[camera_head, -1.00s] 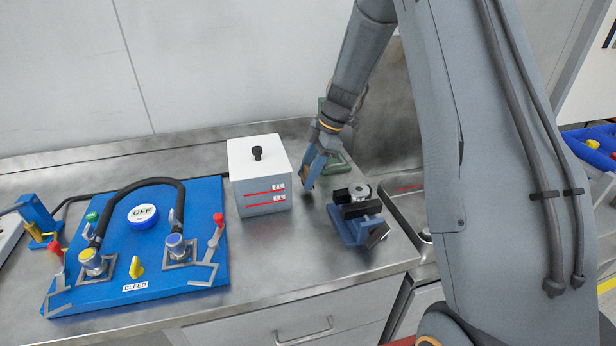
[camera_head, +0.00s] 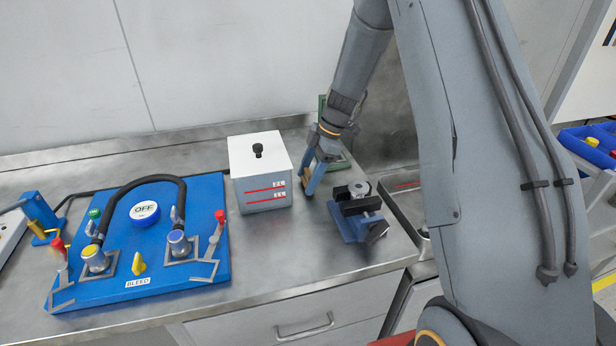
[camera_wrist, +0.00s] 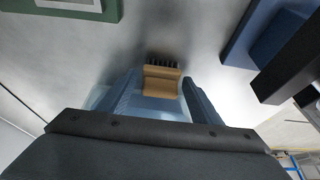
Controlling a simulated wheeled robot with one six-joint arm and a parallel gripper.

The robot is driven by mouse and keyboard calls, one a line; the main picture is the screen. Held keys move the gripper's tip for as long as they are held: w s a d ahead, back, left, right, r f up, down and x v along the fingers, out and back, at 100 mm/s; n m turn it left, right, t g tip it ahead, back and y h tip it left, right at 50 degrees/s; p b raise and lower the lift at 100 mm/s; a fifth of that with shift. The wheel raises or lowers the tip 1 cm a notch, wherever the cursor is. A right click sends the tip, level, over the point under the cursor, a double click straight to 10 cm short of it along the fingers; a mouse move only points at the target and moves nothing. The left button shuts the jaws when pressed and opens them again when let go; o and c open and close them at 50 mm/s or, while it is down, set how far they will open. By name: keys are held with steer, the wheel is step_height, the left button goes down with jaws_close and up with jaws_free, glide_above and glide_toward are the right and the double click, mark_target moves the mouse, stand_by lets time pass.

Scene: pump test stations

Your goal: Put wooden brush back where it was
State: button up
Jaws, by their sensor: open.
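The wooden brush (camera_wrist: 162,82) is a small tan block with dark bristles along its far edge. In the wrist view it lies on the metal bench between the two blue fingers of my gripper (camera_wrist: 158,92). The fingers are spread, with a visible gap on the right; the left side is harder to judge. In the head view my gripper (camera_head: 308,184) points down to the bench just right of the white box, and the brush shows only as a small tan patch at the fingers.
The white lidded box (camera_head: 262,190) stands close on the left. A blue vise-like device (camera_head: 352,227) stands close on the right. A green frame (camera_head: 346,160) is behind my gripper. A blue pump panel (camera_head: 140,270) fills the bench's left. Bare bench lies in front.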

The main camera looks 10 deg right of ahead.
steer(key=b+v, duration=0.3)
steer(key=v, duration=0.9)
steer(key=shift+b, duration=0.35)
steer(key=shift+r, duration=0.15)
